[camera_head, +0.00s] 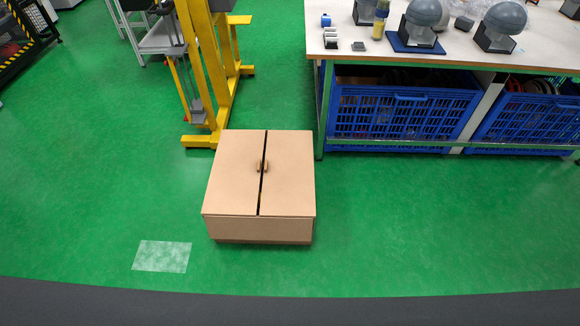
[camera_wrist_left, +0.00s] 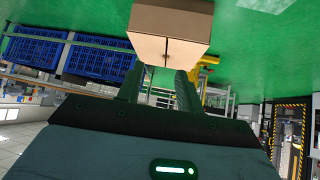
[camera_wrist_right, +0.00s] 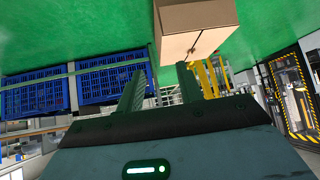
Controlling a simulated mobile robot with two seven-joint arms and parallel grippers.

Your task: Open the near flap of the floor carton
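The floor carton (camera_head: 230,190) is a brown box on the green floor in the middle of the head view. Its two top flaps lie flat and closed, split by a dark seam running front to back, with small tabs (camera_head: 262,167) at the seam. The carton also shows upside down in the left wrist view (camera_wrist_left: 168,24) and the right wrist view (camera_wrist_right: 192,20). My left gripper (camera_wrist_left: 158,82) is open and empty, apart from the carton. My right gripper (camera_wrist_right: 162,75) is open and empty, also apart from it. Neither gripper shows in the head view.
A yellow frame (camera_head: 222,70) stands just behind the carton. A workbench (camera_head: 545,40) with grey domes on top and blue crates (camera_head: 400,112) below stands at the back right. A pale patch (camera_head: 162,256) marks the floor front left. Floor left and right of the carton is clear.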

